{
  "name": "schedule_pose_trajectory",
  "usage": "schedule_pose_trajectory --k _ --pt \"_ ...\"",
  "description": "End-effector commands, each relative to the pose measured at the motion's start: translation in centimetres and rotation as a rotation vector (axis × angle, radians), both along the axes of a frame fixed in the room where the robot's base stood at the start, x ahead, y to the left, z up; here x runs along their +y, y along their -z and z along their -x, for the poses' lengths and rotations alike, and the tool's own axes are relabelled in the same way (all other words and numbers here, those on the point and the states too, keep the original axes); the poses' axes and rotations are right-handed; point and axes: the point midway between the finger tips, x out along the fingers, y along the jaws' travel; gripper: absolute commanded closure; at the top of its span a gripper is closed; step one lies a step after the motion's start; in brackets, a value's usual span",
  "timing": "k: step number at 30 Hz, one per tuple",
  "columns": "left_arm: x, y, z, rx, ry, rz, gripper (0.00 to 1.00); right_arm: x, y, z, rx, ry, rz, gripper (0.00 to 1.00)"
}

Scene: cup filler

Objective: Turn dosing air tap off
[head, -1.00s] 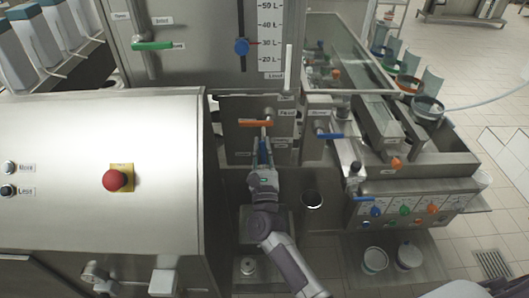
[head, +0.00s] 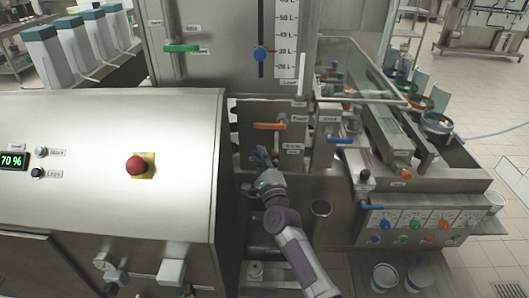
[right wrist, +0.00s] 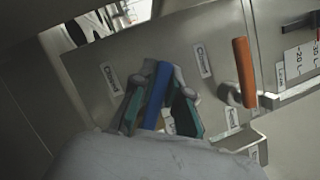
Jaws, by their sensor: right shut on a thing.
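A blue tap handle (right wrist: 157,95) stands between the two teal-padded fingers of my right gripper (right wrist: 158,108) in the right wrist view. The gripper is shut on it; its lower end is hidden. I take it for the dosing air tap, though its label is too small to read surely. In the head view, my right gripper (head: 264,158) is below an orange tap handle (head: 269,126). The left gripper is not in view.
The orange handle (right wrist: 244,73) is close to the right of my gripper in the right wrist view. Another blue tap handle (head: 340,141) lies to the right in the head view. A steel cabinet with a red button (head: 136,165) stands left of my arm.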

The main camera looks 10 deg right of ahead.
Motion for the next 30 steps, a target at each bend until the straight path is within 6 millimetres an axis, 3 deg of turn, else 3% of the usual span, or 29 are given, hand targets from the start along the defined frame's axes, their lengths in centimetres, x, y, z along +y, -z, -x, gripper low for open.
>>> schedule_pose_trajectory --k 15,30 --pt "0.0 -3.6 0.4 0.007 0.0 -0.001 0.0 0.9 2.2 -0.2 0.129 -0.001 0.425 1.0" --pt "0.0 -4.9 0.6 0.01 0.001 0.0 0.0 1.0 3.4 -0.2 0.176 -0.001 0.598 1.0"
